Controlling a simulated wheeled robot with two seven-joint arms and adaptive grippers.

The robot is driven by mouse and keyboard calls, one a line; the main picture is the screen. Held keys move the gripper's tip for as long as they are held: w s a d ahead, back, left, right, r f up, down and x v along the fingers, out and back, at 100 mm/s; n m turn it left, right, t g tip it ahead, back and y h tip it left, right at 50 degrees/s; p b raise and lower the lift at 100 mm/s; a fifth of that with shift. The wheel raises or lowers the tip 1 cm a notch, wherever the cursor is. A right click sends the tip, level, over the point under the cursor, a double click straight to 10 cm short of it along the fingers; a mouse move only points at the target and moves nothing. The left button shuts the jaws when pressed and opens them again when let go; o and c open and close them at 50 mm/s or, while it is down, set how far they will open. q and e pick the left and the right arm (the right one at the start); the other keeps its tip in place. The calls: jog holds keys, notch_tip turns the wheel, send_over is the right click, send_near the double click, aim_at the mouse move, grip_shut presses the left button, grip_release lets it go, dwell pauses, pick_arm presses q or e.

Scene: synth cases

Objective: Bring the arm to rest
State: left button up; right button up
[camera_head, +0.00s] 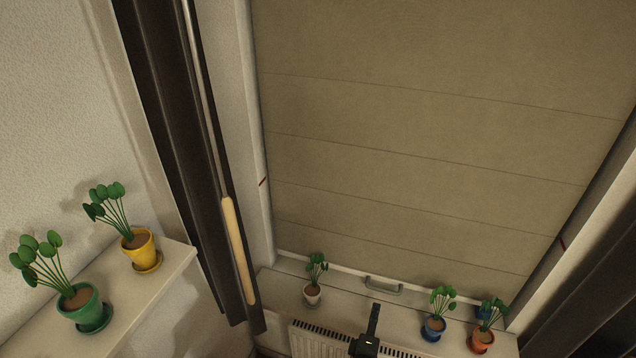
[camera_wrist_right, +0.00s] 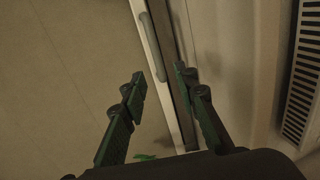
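My right gripper (camera_head: 373,312) shows at the bottom of the head view, above the radiator and just in front of the window sill. In the right wrist view its two fingers (camera_wrist_right: 161,76) are apart with nothing between them, so it is open and empty. A beige blind (camera_head: 430,130) hangs low, its bottom edge close to the sill. A grey handle (camera_head: 384,286) sits at the blind's bottom edge, beyond the gripper and apart from it. The handle also shows in the right wrist view (camera_wrist_right: 146,32), past the fingertips. My left gripper is out of view.
A white-potted plant (camera_head: 312,294) stands left on the sill (camera_head: 282,286). Plants in blue (camera_head: 433,329) and orange (camera_head: 483,341) pots stand right, with another blue pot behind. A radiator (camera_head: 316,342) is below. Yellow (camera_head: 140,250) and green (camera_head: 88,310) pots stand on a left ledge.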

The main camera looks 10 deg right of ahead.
jog(key=s+d+m+g, duration=0.1)
jog(key=s+d+f+m+g, duration=0.1)
jog(key=s+d, duration=0.1)
jog(key=s+d+m+g, duration=0.1)
jog(key=s+d, duration=0.1)
jog(key=shift+d+f+m, duration=0.1)
jog(key=shift+f+m, duration=0.25)
jog(key=shift+m, duration=0.05)
jog(key=s+d+f+m+g+y, duration=0.1)
jog(key=s+d+f+m+g, duration=0.25)
jog(key=s, duration=0.45)
jog(key=s+a+m+g+y, duration=0.35)
jog(key=s+y, duration=0.25)
jog(key=s, duration=0.8)
notch_tip(320, 180, down, 35)
jog(key=s+a+b, duration=0.2)
jog(key=b, duration=0.4)
jog(key=s+f+g+b, duration=0.1)
jog(key=s+f+b, duration=0.2)
jog(key=s+f, duration=0.7)
jog(key=s+f+g+y+b, duration=0.1)
jog(key=s+f+b, duration=0.2)
jog(key=s+f, duration=0.6)
notch_tip(320, 180, down, 6)
jog(key=shift+s+a+r, duration=0.1)
jog(key=shift+s+a, duration=0.05)
jog(key=shift+s, duration=0.2)
